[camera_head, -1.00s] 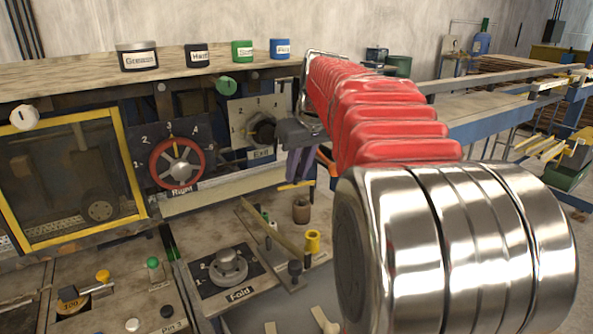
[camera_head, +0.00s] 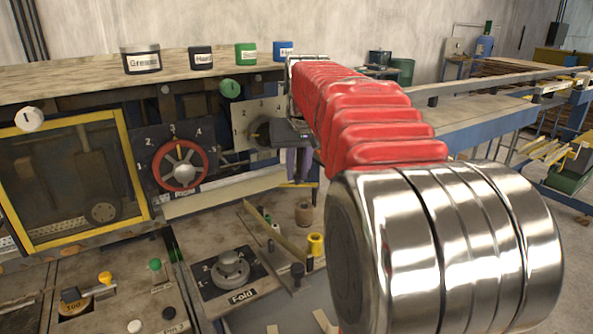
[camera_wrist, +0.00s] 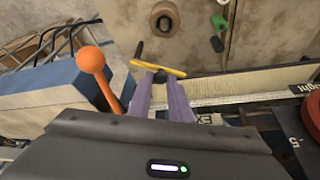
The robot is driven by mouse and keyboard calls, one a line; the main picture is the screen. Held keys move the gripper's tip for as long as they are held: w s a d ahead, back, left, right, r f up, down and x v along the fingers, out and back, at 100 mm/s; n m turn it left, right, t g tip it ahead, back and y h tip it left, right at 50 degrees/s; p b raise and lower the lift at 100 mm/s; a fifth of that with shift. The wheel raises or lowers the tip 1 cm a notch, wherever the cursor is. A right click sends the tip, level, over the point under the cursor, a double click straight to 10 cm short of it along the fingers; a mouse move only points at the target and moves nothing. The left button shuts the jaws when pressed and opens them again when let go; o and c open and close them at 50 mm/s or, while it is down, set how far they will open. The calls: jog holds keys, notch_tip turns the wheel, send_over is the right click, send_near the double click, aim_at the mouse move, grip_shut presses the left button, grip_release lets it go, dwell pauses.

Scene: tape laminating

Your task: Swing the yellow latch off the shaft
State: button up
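The yellow latch (camera_wrist: 157,68) is a thin bar lying crosswise just beyond my fingertips in the wrist view. Only a sliver of the latch (camera_head: 299,184) shows in the head view, below my gripper (camera_head: 297,165). A short black rod (camera_wrist: 138,49), perhaps the shaft, sticks up by the latch's left part. My gripper (camera_wrist: 160,78) has two purple fingers with a narrow gap between them, and looks open. Its tips are at the latch's near side; whether they touch it I cannot tell. My red arm hides much of the right side in the head view.
An orange ball-ended lever (camera_wrist: 92,62) stands left of my fingers in the wrist view. A brown cylinder (camera_head: 304,212) and a yellow knob (camera_head: 315,244) stand on the worktop. The red-rimmed Right dial (camera_head: 180,165) is on the panel to the left.

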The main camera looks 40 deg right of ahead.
jog(key=o, duration=0.5)
jog(key=shift+c, duration=0.2)
jog(key=shift+r, duration=0.1)
jog(key=v, duration=1.3)
jog(key=shift+s+r, duration=0.2)
jog(key=shift+a, duration=0.1)
jog(key=shift+c, duration=0.3)
